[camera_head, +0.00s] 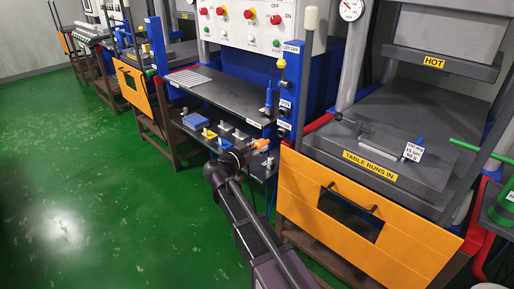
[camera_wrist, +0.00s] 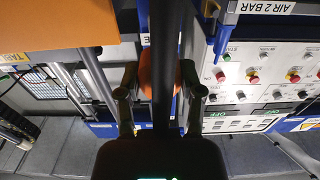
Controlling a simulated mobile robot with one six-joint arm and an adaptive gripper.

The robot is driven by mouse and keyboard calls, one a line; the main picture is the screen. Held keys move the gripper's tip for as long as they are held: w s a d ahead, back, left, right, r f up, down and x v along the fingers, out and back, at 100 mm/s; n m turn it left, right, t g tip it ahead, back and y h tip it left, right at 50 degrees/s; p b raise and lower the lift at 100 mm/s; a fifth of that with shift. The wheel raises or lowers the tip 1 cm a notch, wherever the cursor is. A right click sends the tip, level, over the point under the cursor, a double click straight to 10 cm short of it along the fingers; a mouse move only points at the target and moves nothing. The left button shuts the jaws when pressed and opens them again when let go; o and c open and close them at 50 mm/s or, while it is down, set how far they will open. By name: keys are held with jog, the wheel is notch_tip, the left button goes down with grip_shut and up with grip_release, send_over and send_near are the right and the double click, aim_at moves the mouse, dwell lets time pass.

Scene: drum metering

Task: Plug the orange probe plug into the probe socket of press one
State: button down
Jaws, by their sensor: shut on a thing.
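My gripper (camera_head: 250,147) is shut on the orange probe plug (camera_head: 261,143) at the front edge of the lower shelf between the presses. In the wrist view the orange plug (camera_wrist: 147,72) sits between the fingertips of my gripper (camera_wrist: 160,78), partly hidden by a dark bar. Dark round sockets (camera_head: 282,123) with small white labels are on the blue post, just above and right of the plug. The plug looks apart from them. The labels are too small to read, so I cannot tell which is the probe socket.
A blue box (camera_head: 195,121), a yellow fitting (camera_head: 209,134) and other small fittings stand on the shelf. A blue bottle-like tool (camera_head: 269,98) is by the post. An orange guard (camera_head: 350,215) is right of my arm. Green floor is free at left.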

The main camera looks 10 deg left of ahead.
aim_at(256, 148)
jog(key=shift+x, duration=2.6)
jog(key=shift+a, duration=0.1)
jog(key=shift+x, duration=1.75)
dwell(0.5)
jog(key=shift+c, duration=0.8)
grip_release()
jog(key=shift+s, duration=0.1)
jog(key=shift+v, duration=5.95)
